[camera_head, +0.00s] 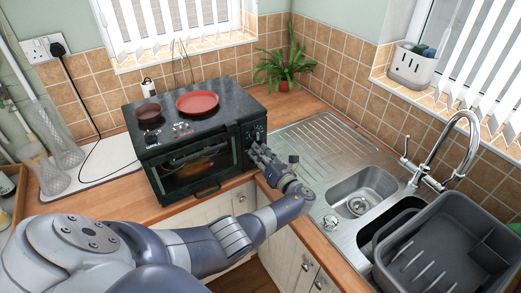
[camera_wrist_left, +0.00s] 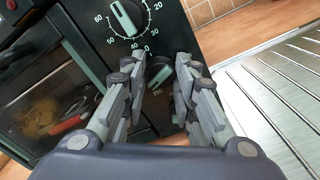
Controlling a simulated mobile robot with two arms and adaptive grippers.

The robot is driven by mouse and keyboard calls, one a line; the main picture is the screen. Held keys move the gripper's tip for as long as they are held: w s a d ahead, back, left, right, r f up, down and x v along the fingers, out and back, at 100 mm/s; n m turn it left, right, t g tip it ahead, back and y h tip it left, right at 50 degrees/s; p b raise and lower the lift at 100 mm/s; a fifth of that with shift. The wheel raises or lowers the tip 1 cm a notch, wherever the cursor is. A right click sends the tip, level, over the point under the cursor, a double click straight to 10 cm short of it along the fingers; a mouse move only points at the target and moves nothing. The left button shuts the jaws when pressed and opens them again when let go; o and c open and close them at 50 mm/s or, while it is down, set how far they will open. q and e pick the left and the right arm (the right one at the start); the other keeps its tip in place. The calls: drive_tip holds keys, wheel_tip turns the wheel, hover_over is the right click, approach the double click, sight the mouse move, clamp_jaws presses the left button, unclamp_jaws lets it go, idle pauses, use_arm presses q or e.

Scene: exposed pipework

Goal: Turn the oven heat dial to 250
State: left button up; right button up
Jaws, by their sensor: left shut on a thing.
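The black toaster oven (camera_head: 190,135) stands on the wooden counter, its control panel on the right of its front. My left gripper (camera_head: 262,156) is at that panel. In the left wrist view, the lower dial (camera_wrist_left: 158,70), the heat dial, sits between the fingertips of my left gripper (camera_wrist_left: 157,80), which is shut on it. A "200" mark shows below the dial; the other marks and its exact setting are hidden or too small to read. The timer dial (camera_wrist_left: 127,17), numbered up to 60, is above it and clear of the fingers. My right gripper is not in view.
A red plate (camera_head: 198,102) and a brown bowl (camera_head: 148,112) sit on the oven top. The steel sink (camera_head: 365,190) and a grey dish rack (camera_head: 450,245) are to the right. A potted plant (camera_head: 285,68) stands behind. The drainboard (camera_head: 318,145) beside the oven is clear.

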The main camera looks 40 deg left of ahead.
use_arm(q)
drive_tip(key=shift+a+r+m+p, duration=0.15)
drive_tip(key=shift+m+p, duration=0.5)
drive_tip(key=shift+m, duration=1.15)
drive_tip(key=o, duration=1)
drive_tip(key=shift+o, duration=0.2)
drive_tip(key=v, duration=1.2)
